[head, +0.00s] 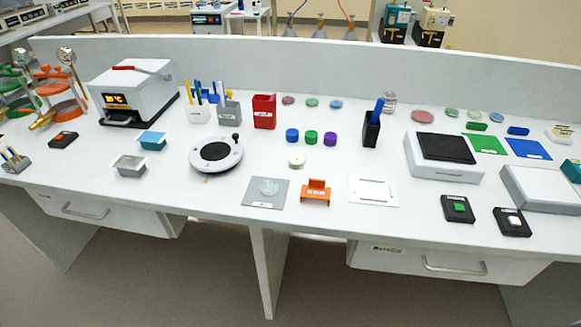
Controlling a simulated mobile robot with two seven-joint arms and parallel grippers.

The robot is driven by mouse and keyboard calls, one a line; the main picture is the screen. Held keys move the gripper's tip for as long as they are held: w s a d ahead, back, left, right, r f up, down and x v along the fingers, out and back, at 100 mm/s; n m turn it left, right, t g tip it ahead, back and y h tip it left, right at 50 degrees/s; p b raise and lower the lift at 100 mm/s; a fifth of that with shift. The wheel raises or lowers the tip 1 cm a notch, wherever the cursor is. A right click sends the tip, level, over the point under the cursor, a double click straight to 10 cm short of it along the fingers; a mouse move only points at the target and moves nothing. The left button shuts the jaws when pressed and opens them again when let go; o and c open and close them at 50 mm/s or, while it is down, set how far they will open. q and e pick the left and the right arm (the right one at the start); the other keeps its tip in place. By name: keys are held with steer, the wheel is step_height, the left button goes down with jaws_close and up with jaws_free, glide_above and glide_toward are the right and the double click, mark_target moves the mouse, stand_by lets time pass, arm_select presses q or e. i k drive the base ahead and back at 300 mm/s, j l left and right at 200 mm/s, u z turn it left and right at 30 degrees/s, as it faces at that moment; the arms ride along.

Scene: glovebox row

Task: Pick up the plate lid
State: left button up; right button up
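A plate lid is not clearly marked out. A flat white rectangular piece (374,190) lies on a white mat near the front edge of the bench, right of centre, and looks like a lid. A small clear, pale round piece (268,187) sits on a grey mat (252,200) to its left, with an orange holder (316,191) between the two mats. I cannot tell for certain which one is the plate lid. Neither of my grippers shows in the head view.
The long white bench (340,225) has a raised back panel. A round black-and-white device (216,154) stands left of the mats, and a white block with a dark top (443,158) stands right. Coloured caps (311,137) lie behind.

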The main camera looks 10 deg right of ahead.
mark_target(270, 188)
steer(key=k+z, duration=0.3)
steer(key=z, duration=0.2)
steer(key=k+z, duration=0.45)
steer(key=i+l, duration=0.05)
steer(key=i, duration=0.1)
